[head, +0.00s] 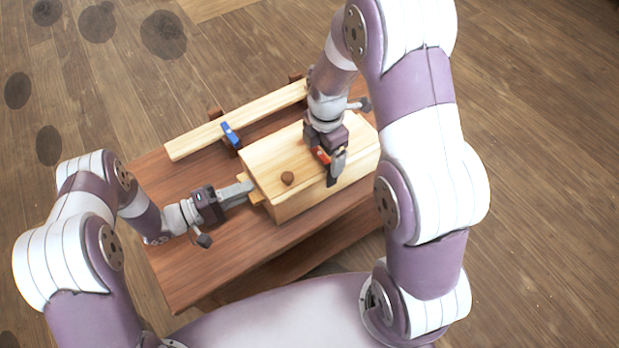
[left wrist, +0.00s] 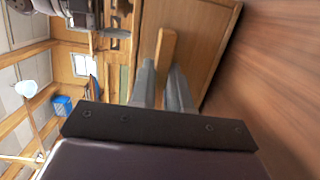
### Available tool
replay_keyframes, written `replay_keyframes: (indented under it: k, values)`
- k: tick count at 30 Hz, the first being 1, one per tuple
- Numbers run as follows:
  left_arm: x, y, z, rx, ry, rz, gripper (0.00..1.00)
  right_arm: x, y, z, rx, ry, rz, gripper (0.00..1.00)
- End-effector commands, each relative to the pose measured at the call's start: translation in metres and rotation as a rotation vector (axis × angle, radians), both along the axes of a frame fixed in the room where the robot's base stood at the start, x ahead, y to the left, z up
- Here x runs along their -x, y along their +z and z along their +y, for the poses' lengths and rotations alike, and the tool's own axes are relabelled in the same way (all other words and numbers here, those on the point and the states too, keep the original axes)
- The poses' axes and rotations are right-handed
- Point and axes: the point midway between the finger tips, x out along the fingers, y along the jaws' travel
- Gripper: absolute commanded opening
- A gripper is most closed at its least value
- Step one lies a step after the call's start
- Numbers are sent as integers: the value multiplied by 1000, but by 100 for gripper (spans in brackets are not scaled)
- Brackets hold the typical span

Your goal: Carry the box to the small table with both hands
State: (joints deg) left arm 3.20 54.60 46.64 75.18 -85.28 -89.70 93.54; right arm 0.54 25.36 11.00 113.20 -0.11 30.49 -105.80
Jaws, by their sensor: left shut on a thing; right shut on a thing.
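The box (head: 270,160) is pale wood with a brown knob (head: 288,178) and sits on a reddish-brown table or bench. My left gripper (head: 252,190) is at the box's left end, shut on its wooden handle; the left wrist view shows this handle (left wrist: 166,48) between the grey fingers, against the box's end panel (left wrist: 205,35). My right gripper (head: 337,160) is over the box's right part, shut on a small red and black thing (head: 322,155), which looks like a clamp. Whether that thing touches the box is unclear. The box's far end is partly hidden. I cannot identify a separate small table.
A long pale plank (head: 195,141) lies behind the box on dark supports, with a blue clamp (head: 230,135) on it. The table (head: 190,265) has bare surface at its front left. Wooden floor (head: 540,150) is open to the right. Dark round patches mark the floor at left.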

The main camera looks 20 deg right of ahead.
Motion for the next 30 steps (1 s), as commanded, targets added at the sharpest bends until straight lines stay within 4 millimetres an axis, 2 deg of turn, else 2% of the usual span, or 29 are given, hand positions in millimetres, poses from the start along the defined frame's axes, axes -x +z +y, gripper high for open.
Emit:
replay_keyframes:
  k: [1,2,3,4,11,14,21,24,28,30]
  values:
    - [2,-11,-3,5,-12,-3,0,-1,-12,3,-4,-1,-4,21]
    - [2,-10,-3,3,-12,-1,20,-1,-11,3,-4,-2,-3,95]
    - [2,-5,-2,3,-12,-1,33,-1,-6,3,-4,-2,-3,100]
    - [2,-5,-2,3,-11,-1,42,-1,-6,3,-3,-2,-3,100]
    - [1,-5,4,1,-4,0,42,0,-6,1,-1,-1,-2,100]
    - [3,-5,22,1,0,0,42,0,-6,1,-1,-1,-2,100]
    - [12,-6,85,2,-1,0,42,0,-6,1,-1,-1,-1,100]
    - [14,-6,103,2,-4,-1,42,0,-6,1,-1,-1,-1,100]
    - [17,-6,115,2,-7,-1,42,-1,-4,0,-1,-1,-2,100]
    - [18,-6,118,2,-9,-1,42,-1,3,0,-1,-1,-4,100]
